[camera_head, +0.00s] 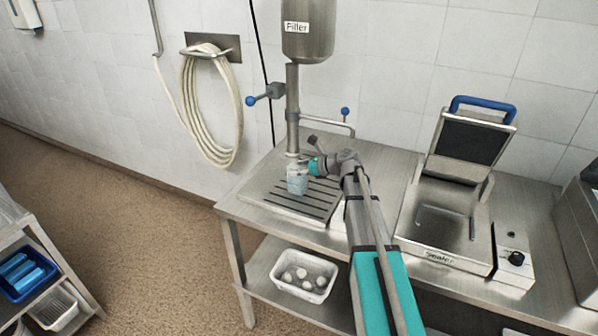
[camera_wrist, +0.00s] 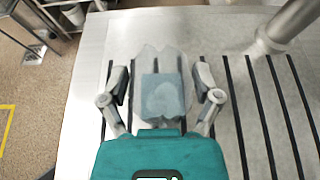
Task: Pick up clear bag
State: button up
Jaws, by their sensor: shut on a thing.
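The clear bag (camera_head: 297,184) is upright below the filler spout, at the slotted drain plate on the steel table. In the wrist view the clear bag (camera_wrist: 163,97) shows a blue-grey panel and pale, see-through edges between my fingers. My gripper (camera_head: 306,167) reaches it from the right and is shut on it. In the wrist view one finger of my gripper (camera_wrist: 161,80) is on each side of the bag. Whether the bag's bottom touches the plate, I cannot tell.
The steel filler (camera_head: 308,30) and its pipe stand close behind the bag. A sealer (camera_head: 450,225) with a blue handle stands to the right. A white basket (camera_head: 303,290) with round pale items sits on the lower shelf. A coiled hose (camera_head: 205,110) hangs on the wall.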

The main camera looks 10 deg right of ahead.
jog(key=shift+r+p, duration=1.45)
jog(key=shift+r, duration=0.1)
jog(key=s+a+r+p, duration=0.1)
jog(key=s+r+p, duration=0.8)
jog(key=s, duration=0.5)
jog(key=shift+a+r+p, duration=0.2)
jog(key=shift+r+p, duration=0.2)
